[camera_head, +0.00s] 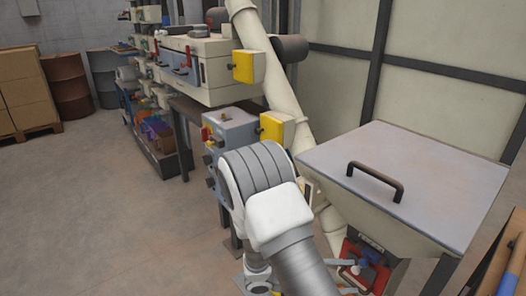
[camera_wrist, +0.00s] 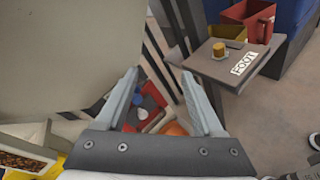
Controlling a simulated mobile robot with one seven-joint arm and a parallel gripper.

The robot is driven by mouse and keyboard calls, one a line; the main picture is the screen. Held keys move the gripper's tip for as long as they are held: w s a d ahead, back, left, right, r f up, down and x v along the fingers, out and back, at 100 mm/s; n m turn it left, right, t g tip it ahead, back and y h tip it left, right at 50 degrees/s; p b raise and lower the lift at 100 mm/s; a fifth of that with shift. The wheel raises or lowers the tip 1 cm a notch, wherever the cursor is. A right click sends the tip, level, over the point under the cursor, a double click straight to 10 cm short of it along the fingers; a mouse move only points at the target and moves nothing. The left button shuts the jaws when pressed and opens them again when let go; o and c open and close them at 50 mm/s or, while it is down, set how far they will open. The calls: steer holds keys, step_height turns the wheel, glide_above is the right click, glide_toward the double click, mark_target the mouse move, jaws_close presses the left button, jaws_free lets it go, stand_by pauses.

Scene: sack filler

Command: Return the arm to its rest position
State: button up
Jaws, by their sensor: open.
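My gripper (camera_wrist: 163,105) shows in the wrist view with its two pale fingers spread apart and nothing between them. Behind the gap between the fingers, a red container (camera_wrist: 148,106) with small items is partly visible.
A hopper with a flat lid (camera_head: 420,175) and black handle (camera_head: 376,181) stands close on the right. A grey control box (camera_head: 228,132) and a slanted pale pipe (camera_head: 270,70) are beyond my arm. A small platform (camera_wrist: 222,66) shows in the wrist view. The floor (camera_head: 90,220) at left is clear.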

steer(key=s+a+r+m+t+y, duration=0.15)
steer(key=s+r+m+y, duration=0.3)
steer(key=r, duration=0.45)
steer(key=s+a+r+m+t+y, duration=0.1)
steer(key=s+a+r+m+y, duration=0.25)
steer(key=s+r+y, duration=0.35)
steer(key=s+a+r+m+t+y, duration=0.15)
steer(key=s+r+m+y, duration=0.3)
steer(key=r, duration=0.55)
step_height(320, 180, up, 16)
steer(key=p, duration=1.6)
steer(key=shift+w+a+m+g+h, duration=0.2)
steer(key=shift+m+g+h, duration=0.1)
steer(key=shift+m+h, duration=0.1)
steer(key=shift+f, duration=0.1)
